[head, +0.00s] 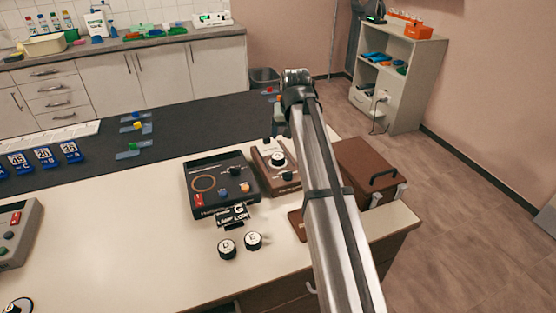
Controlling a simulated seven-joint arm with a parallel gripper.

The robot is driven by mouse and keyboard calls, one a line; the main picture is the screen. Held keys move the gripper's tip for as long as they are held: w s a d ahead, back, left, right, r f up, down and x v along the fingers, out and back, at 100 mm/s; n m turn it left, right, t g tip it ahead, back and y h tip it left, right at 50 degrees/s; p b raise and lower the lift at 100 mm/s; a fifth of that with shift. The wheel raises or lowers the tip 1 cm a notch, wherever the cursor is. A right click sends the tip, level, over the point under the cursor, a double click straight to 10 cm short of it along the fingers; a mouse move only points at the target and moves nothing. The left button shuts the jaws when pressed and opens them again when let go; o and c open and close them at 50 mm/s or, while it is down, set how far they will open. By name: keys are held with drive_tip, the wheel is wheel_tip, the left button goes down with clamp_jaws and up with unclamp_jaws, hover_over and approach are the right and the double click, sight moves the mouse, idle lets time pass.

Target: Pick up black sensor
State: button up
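No single thing can be told for certain as the black sensor. Two round knobs marked D (227,249) and E (253,241) sit just in front. My silver arm link rises from the bottom right past these things to a joint above the dark mat. My gripper's fingers do not show.
A brown device with a dial (276,166) stands right of the black box. A brown case (368,167) is behind my arm near the bench's right edge. Blue letter cards (46,157) and small coloured pieces (133,151) lie on the dark mat (190,130). The front middle bench is clear.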

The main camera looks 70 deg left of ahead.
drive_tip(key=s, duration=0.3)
hover_over(278, 156)
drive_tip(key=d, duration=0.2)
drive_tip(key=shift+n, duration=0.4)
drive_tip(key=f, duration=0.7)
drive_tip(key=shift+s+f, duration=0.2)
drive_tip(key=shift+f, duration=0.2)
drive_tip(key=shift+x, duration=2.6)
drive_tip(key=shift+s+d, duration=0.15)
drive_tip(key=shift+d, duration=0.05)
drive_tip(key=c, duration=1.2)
